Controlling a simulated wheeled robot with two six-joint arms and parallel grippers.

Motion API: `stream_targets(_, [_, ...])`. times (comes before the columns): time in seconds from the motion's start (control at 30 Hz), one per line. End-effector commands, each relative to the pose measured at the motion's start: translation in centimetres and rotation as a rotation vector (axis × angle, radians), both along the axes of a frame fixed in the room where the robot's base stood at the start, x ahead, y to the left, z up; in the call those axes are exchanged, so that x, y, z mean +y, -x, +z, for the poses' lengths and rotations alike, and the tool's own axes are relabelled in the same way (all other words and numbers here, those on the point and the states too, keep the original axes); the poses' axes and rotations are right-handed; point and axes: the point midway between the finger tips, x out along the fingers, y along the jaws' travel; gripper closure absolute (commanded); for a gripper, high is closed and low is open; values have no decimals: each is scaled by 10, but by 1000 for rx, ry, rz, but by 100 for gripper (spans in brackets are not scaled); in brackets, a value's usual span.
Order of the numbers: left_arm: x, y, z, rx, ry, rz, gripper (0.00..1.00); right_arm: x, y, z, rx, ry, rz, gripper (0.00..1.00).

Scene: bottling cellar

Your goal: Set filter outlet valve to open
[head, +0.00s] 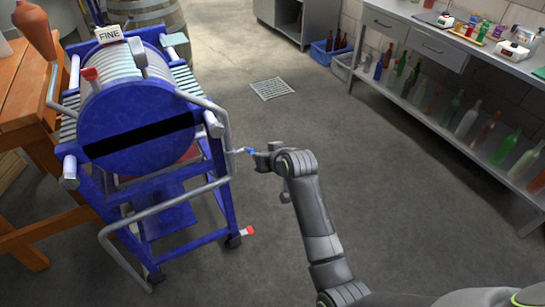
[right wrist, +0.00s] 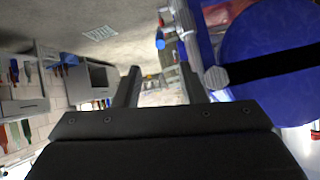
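The plate filter (head: 137,118) stands at the left of the head view, with a round blue end plate and a "FINE" sign (head: 108,34) on top. A small blue valve lever (head: 245,150) sticks out from pipework at its right side. The lever also shows in the right wrist view (right wrist: 160,41), ahead of the fingers. My right gripper (head: 260,158) is beside the lever, close to it; whether they touch I cannot tell. In the right wrist view its two fingers (right wrist: 161,88) are apart with nothing visible between them. My left gripper is out of view.
Another red handle (head: 90,74) is at the filter's upper left, and a red-and-white part (head: 247,231) is low by a wheel. A wooden table (head: 25,95) is at the left. A bottle shelf (head: 440,110) runs along the right. The floor between is clear except for a flat drain grate (head: 271,88).

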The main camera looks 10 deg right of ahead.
Motion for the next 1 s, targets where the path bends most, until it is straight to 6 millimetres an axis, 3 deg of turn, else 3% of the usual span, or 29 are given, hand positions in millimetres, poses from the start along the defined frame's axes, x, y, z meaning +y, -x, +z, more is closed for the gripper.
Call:
stream_targets(0.3, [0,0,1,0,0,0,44,-10,29,22,0,0,-1,63])
stream_targets(0.77, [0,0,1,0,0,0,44,-12,36,26,1,1,-1,63])
stream_targets(0.8, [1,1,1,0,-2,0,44,-12,36,26,2,1,0,68])
stream_targets(0.9, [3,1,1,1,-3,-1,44,-15,37,12,19,6,-6,81])
stream_targets(0.97, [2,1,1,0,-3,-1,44,-20,40,-9,47,15,-15,89])
stream_targets(1.0, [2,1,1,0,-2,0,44,-24,44,-31,75,23,-23,94])
